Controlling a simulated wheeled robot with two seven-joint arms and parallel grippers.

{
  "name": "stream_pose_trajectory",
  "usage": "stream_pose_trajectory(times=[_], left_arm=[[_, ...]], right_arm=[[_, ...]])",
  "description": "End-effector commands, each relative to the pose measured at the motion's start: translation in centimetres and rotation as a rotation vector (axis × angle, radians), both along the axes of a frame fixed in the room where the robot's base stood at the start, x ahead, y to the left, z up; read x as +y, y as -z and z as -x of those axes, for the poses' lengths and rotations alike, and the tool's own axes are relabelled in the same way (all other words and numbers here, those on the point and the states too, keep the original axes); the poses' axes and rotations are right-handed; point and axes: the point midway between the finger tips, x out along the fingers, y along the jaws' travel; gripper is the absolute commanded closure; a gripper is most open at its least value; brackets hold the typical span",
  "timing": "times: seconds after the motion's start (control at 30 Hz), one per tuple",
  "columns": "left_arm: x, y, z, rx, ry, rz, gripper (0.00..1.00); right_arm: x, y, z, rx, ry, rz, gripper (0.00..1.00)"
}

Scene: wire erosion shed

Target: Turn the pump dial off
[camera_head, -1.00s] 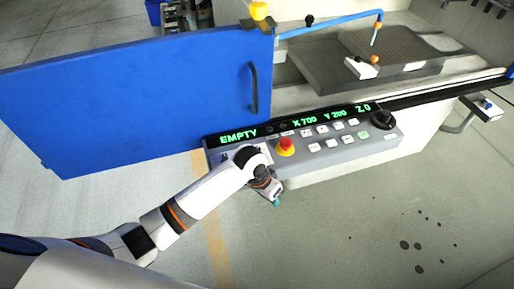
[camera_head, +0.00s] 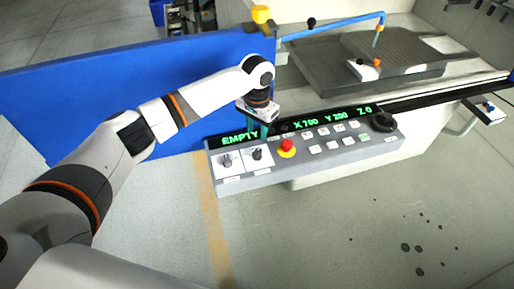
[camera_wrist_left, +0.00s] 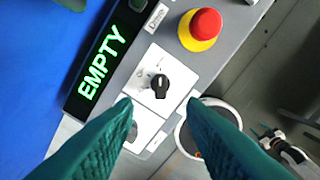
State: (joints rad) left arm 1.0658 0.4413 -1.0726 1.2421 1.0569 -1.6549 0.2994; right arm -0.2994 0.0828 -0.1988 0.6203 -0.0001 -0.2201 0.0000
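The grey control panel (camera_head: 290,172) carries two black dials on white plates at its left end, the left dial (camera_head: 227,161) and the right dial (camera_head: 257,154). I cannot read which is the pump dial. My left gripper (camera_head: 262,130) is above the panel near the "EMPTY" display, fingers pointing down. In the left wrist view its teal fingers (camera_wrist_left: 160,105) are apart and empty. One dial (camera_wrist_left: 160,86) shows in full just beyond the gap between them; the other is mostly hidden behind the left finger.
A red stop button (camera_head: 287,146) on a yellow base sits just right of the dials, with several white buttons beyond. A blue door (camera_head: 90,100) stands behind my left arm. The machine's worktable (camera_head: 400,60) is at the back. The floor in front is clear.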

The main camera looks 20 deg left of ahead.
Motion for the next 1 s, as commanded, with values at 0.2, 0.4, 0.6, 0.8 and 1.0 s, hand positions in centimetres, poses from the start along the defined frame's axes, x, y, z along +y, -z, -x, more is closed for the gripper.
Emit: stream_pose_trajectory(times=[0.2, 0.4, 0.6, 0.8, 1.0], left_arm=[[0.0, 4.6, 0.1, 0.003, 0.000, -0.001, 0.63], [-0.1, 7.7, 0.0, 0.001, 0.001, 0.000, 0.63], [0.0, 9.0, 0.0, -0.001, 0.001, -0.001, 0.63], [0.0, 9.1, 0.0, -0.001, 0.001, -0.001, 0.63], [0.0, 9.1, 0.0, -0.001, 0.002, 0.000, 0.84]], right_arm=[[0.0, -0.5, 0.1, 0.001, 0.000, 0.000, 0.45], [0.0, -0.6, 0.1, 0.001, -0.001, -0.001, 0.45], [0.1, -0.7, 0.1, 0.001, -0.001, -0.002, 0.45], [0.3, -0.7, 0.1, 0.002, 0.000, -0.004, 0.45], [0.5, -0.7, 0.1, 0.001, 0.000, -0.006, 0.45]])
